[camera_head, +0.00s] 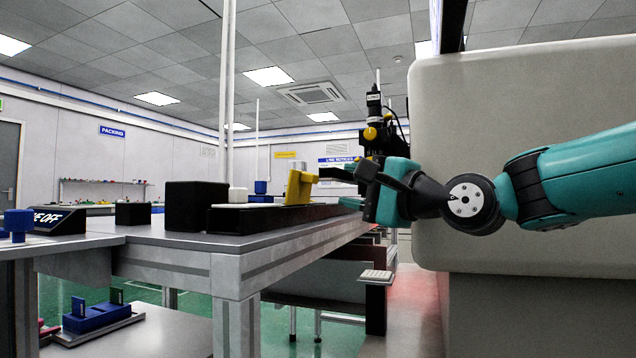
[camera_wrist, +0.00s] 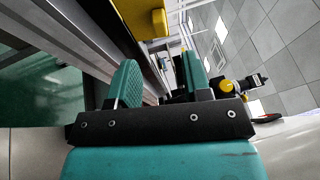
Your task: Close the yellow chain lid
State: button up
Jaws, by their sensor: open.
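The yellow chain lid (camera_head: 300,186) stands raised on a long black rail (camera_head: 265,218) along the table's right edge. Its top tilts toward my gripper. My gripper (camera_head: 338,174) is to the right of the lid, close to it, with its fingers pointing left. In the wrist view the yellow lid (camera_wrist: 140,16) shows at the top, beyond the fingers. My gripper (camera_wrist: 160,78) is open there, with nothing between its two teal fingers.
The grey table (camera_head: 190,243) carries a black box (camera_head: 196,206) left of the rail and a smaller black block (camera_head: 133,213). A dark camera-like device with yellow knobs (camera_head: 370,133) stands behind my gripper. A large pale panel (camera_head: 540,95) rises behind my arm.

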aim_at(315, 179)
jog(key=x, duration=0.8)
jog(key=shift+w+a, duration=0.1)
jog(key=shift+a, duration=0.1)
jog(key=shift+c, duration=0.3)
grip_shut()
